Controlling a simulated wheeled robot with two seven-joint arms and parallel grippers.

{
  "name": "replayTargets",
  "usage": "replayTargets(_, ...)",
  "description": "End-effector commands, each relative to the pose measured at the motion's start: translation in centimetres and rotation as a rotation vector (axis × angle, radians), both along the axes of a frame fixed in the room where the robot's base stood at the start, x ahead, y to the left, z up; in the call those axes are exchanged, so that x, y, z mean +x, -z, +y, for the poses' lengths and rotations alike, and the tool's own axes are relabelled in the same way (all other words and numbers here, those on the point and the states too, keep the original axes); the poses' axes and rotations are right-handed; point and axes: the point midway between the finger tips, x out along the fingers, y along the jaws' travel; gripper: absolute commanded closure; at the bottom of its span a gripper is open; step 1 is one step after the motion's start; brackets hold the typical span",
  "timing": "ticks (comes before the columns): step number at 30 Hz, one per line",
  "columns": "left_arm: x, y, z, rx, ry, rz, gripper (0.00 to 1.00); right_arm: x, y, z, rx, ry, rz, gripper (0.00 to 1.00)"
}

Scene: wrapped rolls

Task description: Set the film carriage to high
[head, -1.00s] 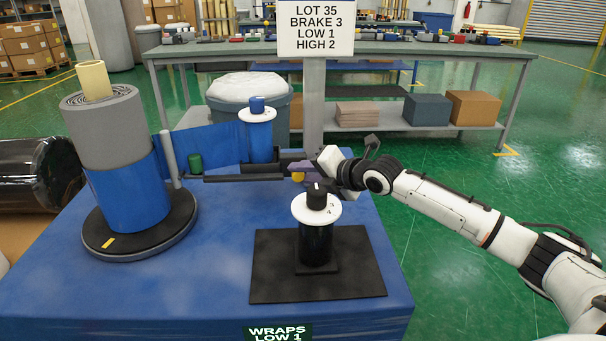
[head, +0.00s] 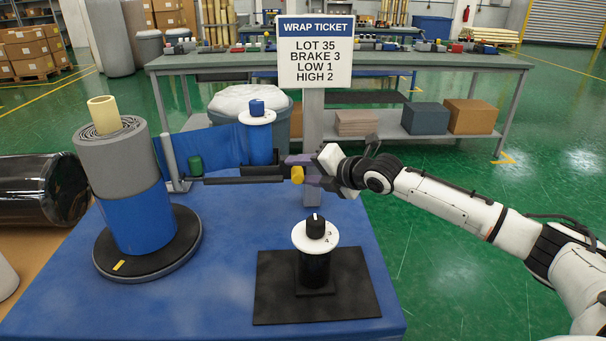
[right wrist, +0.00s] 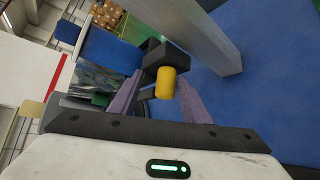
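The film carriage (head: 242,180) is a dark horizontal arm by the grey sign post, with a yellow knob (head: 297,174) at its right end. It carries the upright blue film cylinder (head: 260,145) with a white collar, and a blue film sheet runs toward the roll on the left. My right gripper (head: 305,173) is at the knob, its purple fingers apart. In the right wrist view the yellow knob (right wrist: 166,84) sits between the fingertips, with a gap at the left finger. My left gripper is out of view.
A grey and blue roll (head: 125,190) stands on a round turntable at left. A black dial on a white disc (head: 315,235) stands in front of the gripper. The wrap ticket sign (head: 315,52) is behind and above. The blue table is clear between roll and dial.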

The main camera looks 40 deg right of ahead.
Motion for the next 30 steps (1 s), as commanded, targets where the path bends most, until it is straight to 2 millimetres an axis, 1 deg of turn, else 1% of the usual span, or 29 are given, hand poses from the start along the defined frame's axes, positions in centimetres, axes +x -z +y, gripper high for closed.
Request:
replayTargets(7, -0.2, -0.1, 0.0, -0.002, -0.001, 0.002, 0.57, -0.2, 0.4, 0.0, -0.002, -0.001, 0.009, 0.57)
replayTargets(11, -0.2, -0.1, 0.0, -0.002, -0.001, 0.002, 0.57, -0.9, 0.2, -0.2, -0.005, -0.001, 0.010, 0.57)
replayTargets(14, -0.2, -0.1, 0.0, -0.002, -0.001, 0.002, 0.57, -2.3, -0.3, -0.4, -0.007, -0.002, 0.011, 0.57)
replayTargets(18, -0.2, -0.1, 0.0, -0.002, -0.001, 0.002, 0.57, -4.8, -1.3, -0.7, -0.011, -0.003, 0.014, 0.57)
replayTargets(21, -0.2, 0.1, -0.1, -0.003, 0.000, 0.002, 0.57, -6.2, -1.9, -1.1, -0.010, 0.001, 0.011, 0.57)
replayTargets(24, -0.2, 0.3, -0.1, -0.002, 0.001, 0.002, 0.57, -7.6, -2.5, -0.9, -0.009, -0.006, 0.014, 0.57)
replayTargets(26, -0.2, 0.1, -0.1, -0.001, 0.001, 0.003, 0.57, -7.9, -2.6, -1.6, -0.008, 0.009, 0.012, 0.57)
replayTargets(30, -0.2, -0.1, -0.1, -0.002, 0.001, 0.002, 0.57, -8.7, -3.0, -2.0, -0.009, 0.017, 0.008, 0.57)
